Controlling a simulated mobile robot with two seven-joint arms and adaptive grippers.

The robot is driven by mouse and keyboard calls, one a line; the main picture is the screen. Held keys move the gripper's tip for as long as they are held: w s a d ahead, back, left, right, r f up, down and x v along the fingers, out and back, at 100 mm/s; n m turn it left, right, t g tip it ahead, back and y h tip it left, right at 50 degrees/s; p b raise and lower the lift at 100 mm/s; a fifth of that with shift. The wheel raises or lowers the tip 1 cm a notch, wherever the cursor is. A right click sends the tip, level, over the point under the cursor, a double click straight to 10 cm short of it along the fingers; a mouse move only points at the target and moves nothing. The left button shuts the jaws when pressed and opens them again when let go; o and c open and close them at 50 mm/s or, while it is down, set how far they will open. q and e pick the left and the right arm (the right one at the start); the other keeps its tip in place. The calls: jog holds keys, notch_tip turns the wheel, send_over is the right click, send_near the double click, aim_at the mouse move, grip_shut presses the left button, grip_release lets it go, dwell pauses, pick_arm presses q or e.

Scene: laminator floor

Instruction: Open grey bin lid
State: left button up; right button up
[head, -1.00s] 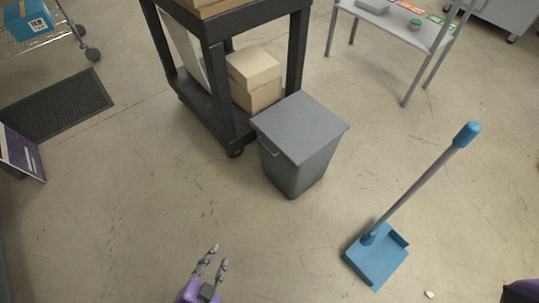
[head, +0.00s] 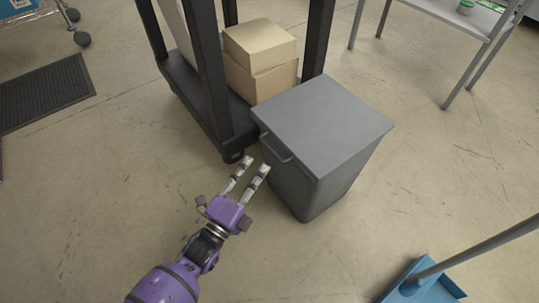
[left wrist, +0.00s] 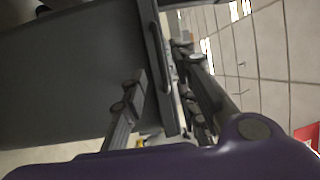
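The grey bin (head: 325,190) stands upright on the floor with its flat grey lid (head: 322,118) closed. A bar handle (head: 275,150) sits on the lid's left front edge. My left gripper (head: 256,165) is open and empty, its fingertips just short of the handle in the head view. In the left wrist view, the bin's dark wall (left wrist: 70,80) fills the left side, and the lid edge with its handle (left wrist: 161,50) runs between the two spread fingers of the gripper (left wrist: 160,65). I cannot tell whether the fingers touch it. My right gripper is not in view.
A black cart (head: 212,112) with cardboard boxes (head: 260,62) stands close behind and left of the bin. A blue dustpan (head: 425,285) with a long handle is at the lower right. A grey table (head: 465,15) is at the upper right.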

pick_arm(q)
jog(key=b+x, duration=0.1)
jog(key=x, duration=0.5)
jog(key=shift+w+d+b, duration=0.2)
jog(key=shift+w+b, duration=0.15)
jog(key=shift+b, duration=0.05)
jog(key=shift+r, duration=0.1)
grip_shut()
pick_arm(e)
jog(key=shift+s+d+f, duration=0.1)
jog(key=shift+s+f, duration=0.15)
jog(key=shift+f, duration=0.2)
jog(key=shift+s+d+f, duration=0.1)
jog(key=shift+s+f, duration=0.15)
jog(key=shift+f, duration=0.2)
